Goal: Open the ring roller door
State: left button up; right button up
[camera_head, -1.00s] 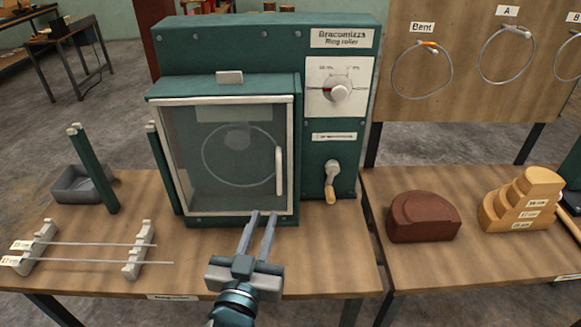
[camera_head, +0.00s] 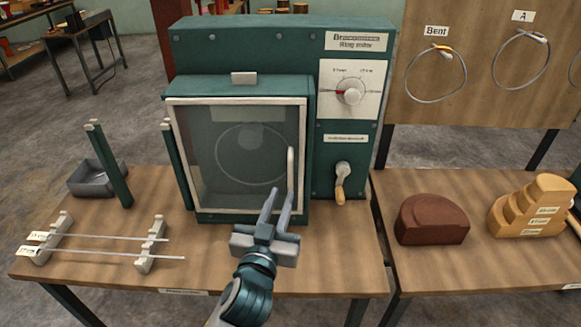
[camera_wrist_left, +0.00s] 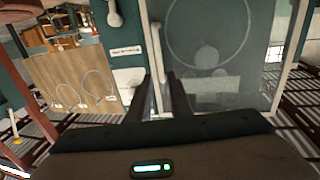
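The ring roller (camera_head: 225,52) is a dark green machine on the wooden table. Its glass door (camera_head: 215,150) has a white frame and is shut, with a ring visible behind the glass. The white vertical door handle (camera_head: 291,172) is at the door's right edge. My left gripper (camera_head: 276,205) is open just below and left of the handle, fingers pointing up at it. In the left wrist view the handle (camera_wrist_left: 157,60) shows above and between the fingertips (camera_wrist_left: 160,85); I cannot tell whether they touch it. My right gripper is not in view.
A crank with a wooden grip (camera_head: 341,190) and a dial (camera_head: 349,93) are right of the door. A rod rack (camera_head: 152,245) and a grey tray (camera_head: 84,182) stand at left. A brown block (camera_head: 432,218) and a stepped wooden block (camera_head: 535,205) sit on the right table.

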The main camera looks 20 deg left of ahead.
aim_at(290, 172)
pick_arm(q)
jog(key=w+p, duration=0.1)
jog(key=w, duration=0.2)
jog(key=w+p, duration=0.1)
jog(key=w, duration=0.3)
jog(key=w+a, duration=0.1)
jog(key=w, duration=0.2)
jog(key=shift+w+p, duration=0.3)
jog(key=shift+p, duration=0.1)
jog(key=shift+c, duration=0.4)
grip_shut()
